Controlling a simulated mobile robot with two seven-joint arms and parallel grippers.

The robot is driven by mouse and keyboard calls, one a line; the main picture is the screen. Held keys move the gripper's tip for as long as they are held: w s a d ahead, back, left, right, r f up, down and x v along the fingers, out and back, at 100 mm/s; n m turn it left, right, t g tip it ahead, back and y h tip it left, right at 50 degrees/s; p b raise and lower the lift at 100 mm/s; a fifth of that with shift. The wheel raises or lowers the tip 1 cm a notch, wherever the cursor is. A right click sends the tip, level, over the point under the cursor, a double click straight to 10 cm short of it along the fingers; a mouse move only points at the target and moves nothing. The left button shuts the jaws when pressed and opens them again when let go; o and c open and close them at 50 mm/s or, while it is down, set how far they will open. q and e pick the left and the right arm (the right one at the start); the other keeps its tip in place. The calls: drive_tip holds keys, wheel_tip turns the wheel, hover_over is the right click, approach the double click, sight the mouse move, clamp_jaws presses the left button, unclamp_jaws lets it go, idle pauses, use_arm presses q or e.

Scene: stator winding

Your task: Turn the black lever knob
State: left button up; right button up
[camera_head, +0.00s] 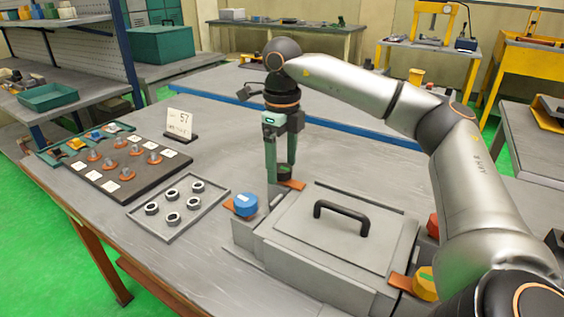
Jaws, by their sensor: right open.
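My right gripper (281,176) points straight down at the back left corner of a grey box (325,232) with a black handle. Its two green fingers are apart, one on each side of the black lever knob (284,171). The fingers partly hide the knob, and I cannot tell whether they touch it. The knob's orange lever (294,185) sticks out to the right below the fingers. My left gripper is not in view.
A blue knob (245,204), a red knob (433,225) and a yellow knob (425,282) stand around the box. A tray of rings (176,232), a dark board of parts (92,181) and a sign (179,122) are at left. The table behind the gripper is clear.

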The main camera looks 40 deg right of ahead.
clamp_jaws()
idle(0.6)
